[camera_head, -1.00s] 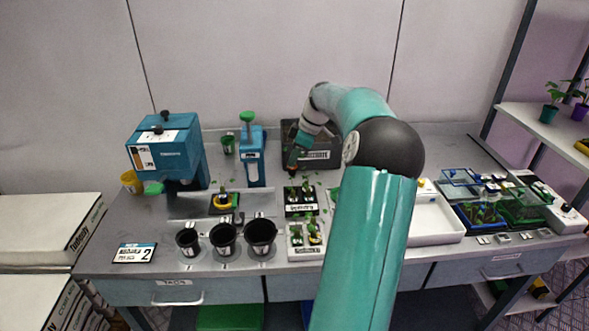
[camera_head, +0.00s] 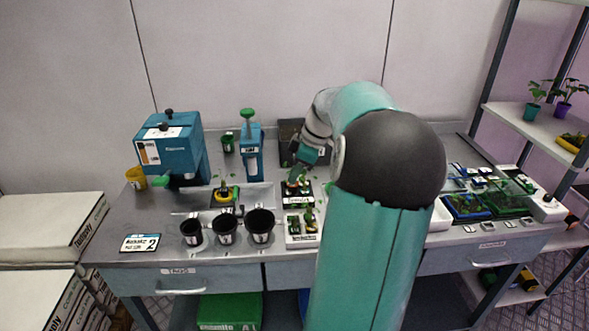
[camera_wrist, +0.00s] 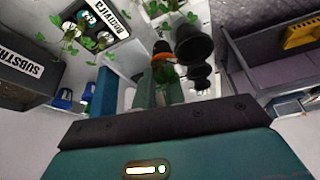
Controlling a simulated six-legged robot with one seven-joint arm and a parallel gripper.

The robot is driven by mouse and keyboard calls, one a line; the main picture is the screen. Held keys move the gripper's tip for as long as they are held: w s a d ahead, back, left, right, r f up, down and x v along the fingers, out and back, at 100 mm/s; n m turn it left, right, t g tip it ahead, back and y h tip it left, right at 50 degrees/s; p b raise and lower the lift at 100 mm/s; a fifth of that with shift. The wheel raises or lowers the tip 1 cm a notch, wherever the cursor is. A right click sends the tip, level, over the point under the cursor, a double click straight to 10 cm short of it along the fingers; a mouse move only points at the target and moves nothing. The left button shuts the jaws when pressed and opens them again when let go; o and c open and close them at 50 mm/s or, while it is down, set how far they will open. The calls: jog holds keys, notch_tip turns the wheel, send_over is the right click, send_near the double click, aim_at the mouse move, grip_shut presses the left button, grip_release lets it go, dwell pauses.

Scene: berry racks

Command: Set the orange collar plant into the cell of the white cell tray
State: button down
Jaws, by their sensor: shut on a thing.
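The orange collar plant (camera_wrist: 162,47) shows in the wrist view at the tip of my gripper (camera_wrist: 162,72), an orange ring with green leaves around it. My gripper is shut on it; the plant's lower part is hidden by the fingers. In the head view my gripper (camera_head: 297,174) is over the back of the black cell tray (camera_head: 290,205), and the held plant is too small to make out. The white cell tray (camera_head: 290,241) stands in front of the black tray, with plants in some of its cells. My arm hides the area to its right.
Three black pots (camera_head: 225,232) stand left of the white tray. A dark substrate box (camera_head: 290,135) is behind my gripper. A blue press (camera_head: 250,155) and a larger blue machine (camera_head: 170,150) stand at the back left. A yellow-rimmed plant holder (camera_head: 224,197) sits behind the pots.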

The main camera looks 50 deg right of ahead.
jog(key=shift+s+f, duration=0.1)
jog(key=shift+d+f, duration=0.15)
jog(key=shift+f, duration=0.2)
jog(key=shift+d+x, duration=0.2)
jog(key=shift+x, duration=1)
jog(key=shift+s+f, duration=0.15)
jog(key=shift+f, duration=2.2)
jog(key=shift+s+f, duration=0.1)
jog(key=shift+f, duration=2.25)
jog(key=c, duration=1.4)
grip_release()
jog(key=shift+r, duration=0.1)
